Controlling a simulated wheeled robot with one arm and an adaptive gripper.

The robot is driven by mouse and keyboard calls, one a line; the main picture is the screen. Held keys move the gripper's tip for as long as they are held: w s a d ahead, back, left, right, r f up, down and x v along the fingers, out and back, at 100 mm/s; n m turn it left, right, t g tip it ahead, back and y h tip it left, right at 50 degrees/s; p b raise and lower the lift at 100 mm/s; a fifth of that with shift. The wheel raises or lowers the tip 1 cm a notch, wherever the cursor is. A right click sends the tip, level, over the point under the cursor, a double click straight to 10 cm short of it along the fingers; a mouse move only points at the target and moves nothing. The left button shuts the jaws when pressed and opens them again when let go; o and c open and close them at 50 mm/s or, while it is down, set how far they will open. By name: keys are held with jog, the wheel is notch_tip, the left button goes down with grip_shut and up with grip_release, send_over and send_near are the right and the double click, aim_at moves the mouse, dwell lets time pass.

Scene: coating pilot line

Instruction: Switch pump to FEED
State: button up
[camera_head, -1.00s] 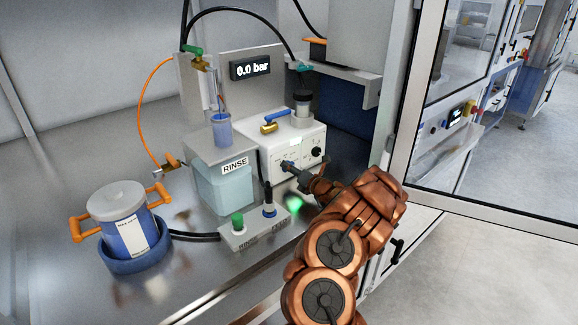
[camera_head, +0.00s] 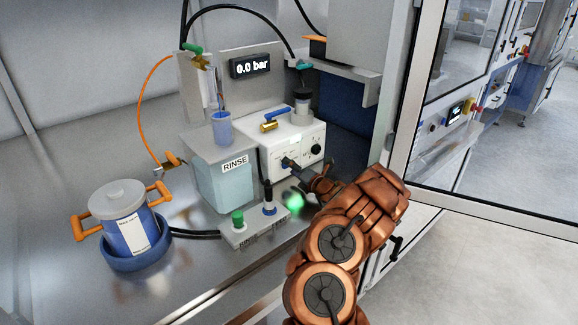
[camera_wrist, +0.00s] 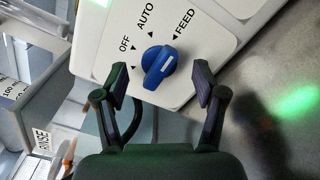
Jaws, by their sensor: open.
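The pump (camera_head: 292,143) is a white box with a selector panel on its front. Its blue selector knob (camera_wrist: 160,66) shows in the wrist view, among the labels OFF, AUTO and FEED (camera_wrist: 184,23). The knob's white mark lies on its upper right side and points roughly toward FEED. My gripper (camera_wrist: 162,84) is open, with one finger to each side of the knob, both seemingly apart from it. In the head view, my gripper (camera_head: 289,164) is at the pump's front, and its fingers partly hide the knob.
A RINSE container (camera_head: 224,187) stands left of the pump. A small box with a green button (camera_head: 237,218) and a black-topped switch sits in front. A lidded pot (camera_head: 122,222) with orange handles stands at the left.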

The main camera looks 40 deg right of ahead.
jog(key=s+p, duration=0.1)
jog(key=s, duration=0.4)
jog(key=shift+r, duration=0.15)
jog(key=shift+s, duration=0.1)
dwell(0.4)
